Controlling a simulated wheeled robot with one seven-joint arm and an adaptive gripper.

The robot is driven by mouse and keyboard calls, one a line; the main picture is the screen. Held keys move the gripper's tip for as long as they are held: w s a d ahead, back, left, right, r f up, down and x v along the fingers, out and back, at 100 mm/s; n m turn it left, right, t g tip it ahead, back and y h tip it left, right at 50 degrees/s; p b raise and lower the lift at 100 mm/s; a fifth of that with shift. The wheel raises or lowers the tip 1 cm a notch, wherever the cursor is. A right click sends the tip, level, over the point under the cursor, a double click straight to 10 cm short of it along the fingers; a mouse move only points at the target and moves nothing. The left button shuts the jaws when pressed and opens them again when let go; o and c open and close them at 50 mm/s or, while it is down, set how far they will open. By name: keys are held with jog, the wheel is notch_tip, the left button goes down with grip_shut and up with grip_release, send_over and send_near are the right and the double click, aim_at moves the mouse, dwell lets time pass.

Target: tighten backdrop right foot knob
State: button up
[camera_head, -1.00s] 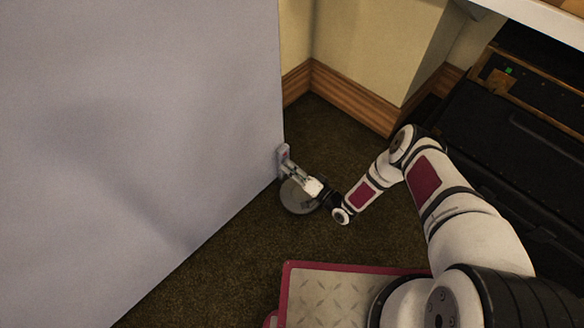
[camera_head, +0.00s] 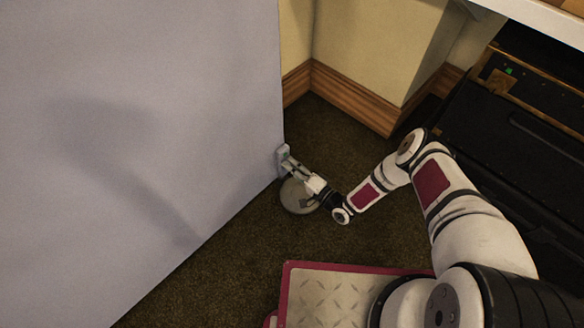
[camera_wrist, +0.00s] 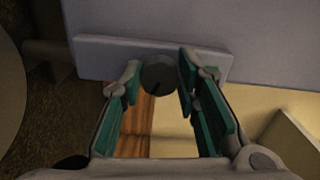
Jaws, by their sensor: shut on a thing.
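The backdrop (camera_head: 130,130) is a large pale grey panel filling the left of the head view. Its right foot shows as a round grey disc (camera_head: 297,198) on the floor by the panel's lower right edge. A small grey bracket (camera_head: 283,156) is on that edge; it fills the top of the wrist view as a grey plate (camera_wrist: 100,52). The knob (camera_wrist: 158,76) is a dark round cap with a dark slot, in front of this plate. My gripper (camera_wrist: 160,71) is shut on the knob, one fingertip on each side. In the head view my gripper (camera_head: 287,164) hides the knob.
A wall corner with wooden baseboard (camera_head: 350,98) stands behind the foot. Black equipment cases (camera_head: 510,170) stand on the right, under a pale tabletop edge (camera_head: 545,18). Dark carpet (camera_head: 235,255) is clear in front of the panel.

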jog(key=o, duration=1.2)
jog(key=shift+c, duration=0.2)
jog(key=v, duration=1.2)
